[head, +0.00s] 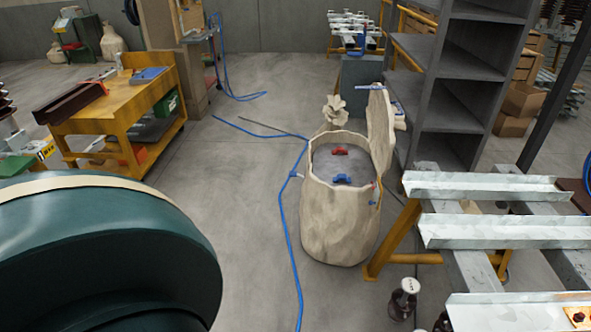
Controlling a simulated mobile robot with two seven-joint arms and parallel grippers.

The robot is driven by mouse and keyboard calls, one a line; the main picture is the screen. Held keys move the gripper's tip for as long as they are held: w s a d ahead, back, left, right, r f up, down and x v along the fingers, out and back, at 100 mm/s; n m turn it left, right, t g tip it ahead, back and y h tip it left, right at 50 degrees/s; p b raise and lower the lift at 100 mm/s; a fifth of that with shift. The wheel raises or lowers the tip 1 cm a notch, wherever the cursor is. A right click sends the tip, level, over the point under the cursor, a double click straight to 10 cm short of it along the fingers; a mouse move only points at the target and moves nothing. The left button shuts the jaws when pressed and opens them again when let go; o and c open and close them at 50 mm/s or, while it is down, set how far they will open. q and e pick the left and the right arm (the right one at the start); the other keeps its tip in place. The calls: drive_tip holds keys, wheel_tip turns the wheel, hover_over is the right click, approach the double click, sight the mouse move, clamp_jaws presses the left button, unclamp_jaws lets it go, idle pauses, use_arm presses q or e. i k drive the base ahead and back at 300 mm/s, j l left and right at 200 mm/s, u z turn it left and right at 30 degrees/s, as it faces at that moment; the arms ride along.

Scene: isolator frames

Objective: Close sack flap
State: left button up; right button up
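The sack (339,218) is a tall beige bag standing upright on the floor, right of the middle. Its flap (381,128) stands up at the right side of the rim, so the mouth is open. Inside the mouth is a grey surface (345,164) with a red item (339,151) and a blue item (342,179) on it. A big dark teal rounded shape with a pale band fills the lower left and may be part of my own body. Neither of my grippers shows.
A blue hose (285,230) runs along the floor left of the sack. Steel channels (500,232) on yellow supports and dark bottles (403,298) are close on the right. Grey shelving (470,80) stands behind right. A yellow cart (120,112) stands left. Floor between cart and hose is clear.

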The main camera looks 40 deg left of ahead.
sight(383, 119)
drive_tip(key=u, duration=1.15)
drive_tip(key=i, duration=0.35)
